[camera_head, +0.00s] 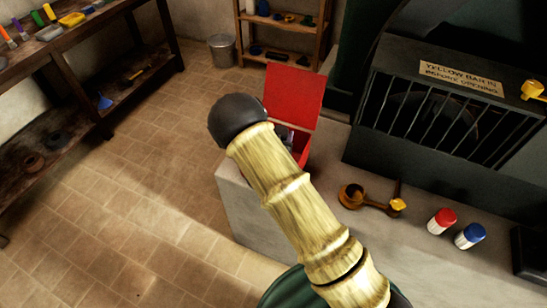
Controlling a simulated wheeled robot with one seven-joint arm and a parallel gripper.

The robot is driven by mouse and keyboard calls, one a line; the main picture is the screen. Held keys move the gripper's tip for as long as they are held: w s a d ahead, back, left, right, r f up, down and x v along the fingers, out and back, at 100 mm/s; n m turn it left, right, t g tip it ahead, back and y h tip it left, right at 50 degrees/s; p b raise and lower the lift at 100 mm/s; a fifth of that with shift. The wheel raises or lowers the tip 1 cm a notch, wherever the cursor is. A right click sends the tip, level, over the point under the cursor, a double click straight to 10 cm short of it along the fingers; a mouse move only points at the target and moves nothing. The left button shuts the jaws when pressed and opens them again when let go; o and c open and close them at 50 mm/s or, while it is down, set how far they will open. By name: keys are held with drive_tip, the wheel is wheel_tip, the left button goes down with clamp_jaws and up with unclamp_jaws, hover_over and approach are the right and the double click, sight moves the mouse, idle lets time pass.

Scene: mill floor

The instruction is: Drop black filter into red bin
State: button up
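The red bin (304,151) stands on the pale stone block, with its red lid (293,93) raised. My brass arm crosses in front and hides most of the bin's body and opening. A small dark grey shape (285,134) shows at the bin's opening beside the arm; I cannot tell whether it is the black filter, part of my gripper or something else. I see no black filter clearly. My gripper is not visible; the arm's black ball joint shows left of the bin.
A dark barred machine (440,110) stands behind. Shelves (95,85) line the left wall. The tiled floor is clear.

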drive_tip(key=o, duration=0.4)
drive_tip(key=b+v, duration=0.2)
drive_tip(key=v, duration=1.5)
drive_tip(key=shift+s+r+b, duration=0.15)
drive_tip(key=shift+b, duration=0.15)
